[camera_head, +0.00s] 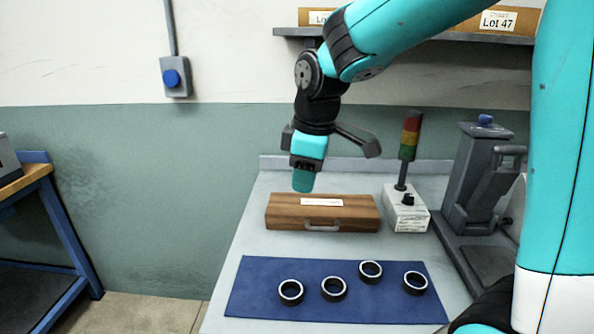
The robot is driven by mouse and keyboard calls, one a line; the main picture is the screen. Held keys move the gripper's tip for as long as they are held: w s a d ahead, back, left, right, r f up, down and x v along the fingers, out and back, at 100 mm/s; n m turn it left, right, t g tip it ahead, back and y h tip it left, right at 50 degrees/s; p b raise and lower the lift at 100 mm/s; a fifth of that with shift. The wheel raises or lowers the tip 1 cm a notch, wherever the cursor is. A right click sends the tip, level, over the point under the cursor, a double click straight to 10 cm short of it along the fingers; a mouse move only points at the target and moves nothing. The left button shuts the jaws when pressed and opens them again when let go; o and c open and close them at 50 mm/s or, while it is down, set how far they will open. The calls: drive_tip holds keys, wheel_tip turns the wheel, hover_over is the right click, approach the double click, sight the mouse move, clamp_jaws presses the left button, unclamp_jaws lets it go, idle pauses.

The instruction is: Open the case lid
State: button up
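The case (350,222) is a brown wooden box lying on the grey bench behind the blue mat. Its lid (350,204) is shut and has a white label on top. A metal handle (322,225) is on its front face. My gripper (303,180) hangs at the end of my teal and black arm, in front of the wall and over the case's left part in the picture. It appears apart from the case. Its fingers are not clear from this angle, and I see nothing held.
A blue mat (330,311) with several dark rings lies in front of the case. A control box (405,219) with a signal tower (409,140) stands right of the case. Further right is a grey press-like machine (470,185). A shelf (420,34) is above.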

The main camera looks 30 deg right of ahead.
drive_tip(key=s+a+m+g+y, duration=0.1)
drive_tip(key=s+a+m+y, duration=0.1)
drive_tip(key=s+a, duration=0.65)
drive_tip(key=s+a+m+g+y, duration=0.15)
drive_tip(key=s+a, duration=0.35)
drive_tip(key=s, duration=0.6)
drive_tip(key=m+t+h+b, duration=0.2)
drive_tip(key=m+h+b, duration=0.25)
drive_tip(key=m, duration=2.65)
hover_over(320, 228)
drive_tip(key=s+a+p, duration=0.1)
drive_tip(key=s+a, duration=0.1)
wheel_tip(320, 228, down, 5)
drive_tip(key=shift+h, duration=0.3)
drive_tip(key=f, duration=0.5)
drive_tip(key=w+d+f, duration=0.1)
drive_tip(key=f, duration=0.5)
drive_tip(key=w+d+f+p, duration=0.1)
drive_tip(key=f, duration=0.4)
drive_tip(key=shift+f, duration=0.15)
